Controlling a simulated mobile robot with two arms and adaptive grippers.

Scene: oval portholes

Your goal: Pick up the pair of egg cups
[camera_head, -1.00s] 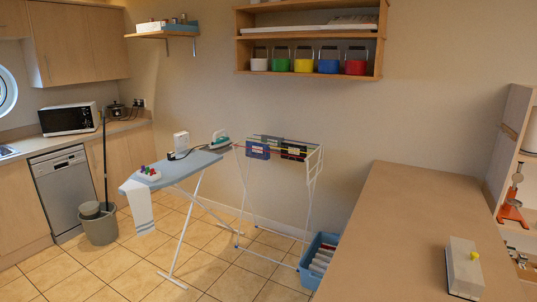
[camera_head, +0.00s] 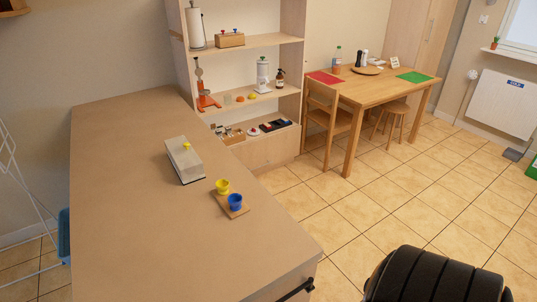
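A yellow egg cup (camera_head: 222,186) and a blue egg cup (camera_head: 235,202) stand upright side by side on a small wooden board (camera_head: 221,203). The board lies on the long brown countertop (camera_head: 130,210), near its right edge. The yellow cup is slightly farther back and to the left of the blue one. Neither of my grippers shows in the head view, and nothing is touching the cups.
A grey-white box with a yellow knob (camera_head: 184,158) stands just behind the cups on the counter. The front of the counter is clear. Shelves (camera_head: 250,42) stand behind. A wooden table (camera_head: 375,88) and chair (camera_head: 325,115) are at the back right, with open tiled floor before them.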

